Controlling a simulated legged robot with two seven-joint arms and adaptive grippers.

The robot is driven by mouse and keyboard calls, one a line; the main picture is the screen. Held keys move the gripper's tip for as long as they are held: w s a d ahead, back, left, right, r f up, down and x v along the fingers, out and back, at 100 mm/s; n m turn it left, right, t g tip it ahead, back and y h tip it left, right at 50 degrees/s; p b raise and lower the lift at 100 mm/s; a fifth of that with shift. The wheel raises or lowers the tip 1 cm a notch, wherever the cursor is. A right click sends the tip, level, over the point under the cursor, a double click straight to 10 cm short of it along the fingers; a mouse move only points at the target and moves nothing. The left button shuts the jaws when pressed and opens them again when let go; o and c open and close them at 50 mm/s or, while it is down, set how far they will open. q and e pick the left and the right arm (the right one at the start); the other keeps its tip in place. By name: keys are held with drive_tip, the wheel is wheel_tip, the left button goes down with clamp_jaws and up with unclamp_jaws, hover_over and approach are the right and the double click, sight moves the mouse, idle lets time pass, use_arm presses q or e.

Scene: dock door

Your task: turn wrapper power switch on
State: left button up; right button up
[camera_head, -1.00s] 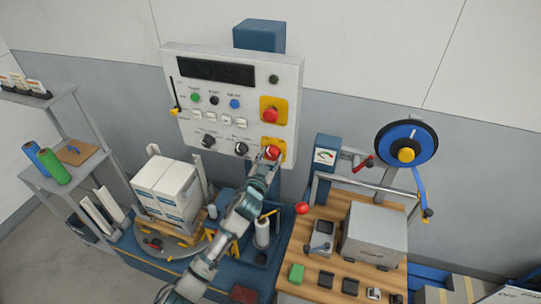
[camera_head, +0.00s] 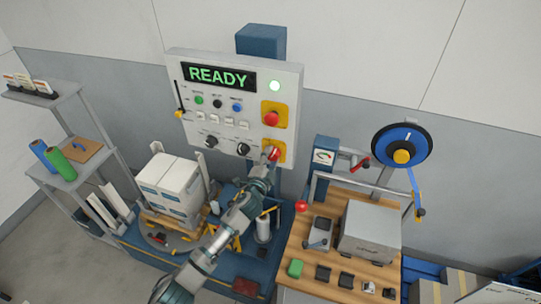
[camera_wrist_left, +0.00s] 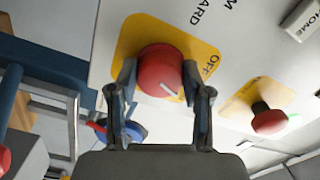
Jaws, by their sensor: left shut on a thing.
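The wrapper power switch (camera_head: 274,152) is a red rotary knob on a yellow plate at the lower right of the white control panel (camera_head: 178,65). In the left wrist view the red knob (camera_wrist_left: 158,66) shows a white mark pointing down and right, and its plate reads OFF at the right. My left gripper (camera_head: 268,159) has its fingers on either side of the knob, shut on it; it also shows in the left wrist view (camera_wrist_left: 161,92). My right gripper is not in view.
A red emergency button (camera_head: 271,118) sits on a yellow plate above the switch. Below the panel stand stacked white boxes (camera_head: 169,187) on a turntable. A wooden bench (camera_head: 340,272) with a grey box (camera_head: 370,232) is at the right, and a grey shelf (camera_head: 58,105) at the left.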

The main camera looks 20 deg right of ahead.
use_arm(q)
drive_tip(key=m+p, duration=0.1)
drive_tip(key=m, duration=0.2)
drive_tip(key=shift+s+d+f, duration=0.1)
drive_tip(key=shift+f, duration=0.1)
drive_tip(key=shift+f+m, duration=0.1)
drive_tip(key=shift+m, duration=0.6)
drive_tip(key=shift+f, duration=0.1)
drive_tip(key=o, duration=1.2)
drive_tip(key=shift+c, duration=0.2)
drive_tip(key=shift+d+r, duration=0.1)
drive_tip(key=shift+r, duration=0.1)
drive_tip(key=shift+s, duration=0.1)
drive_tip(key=v, duration=1.2)
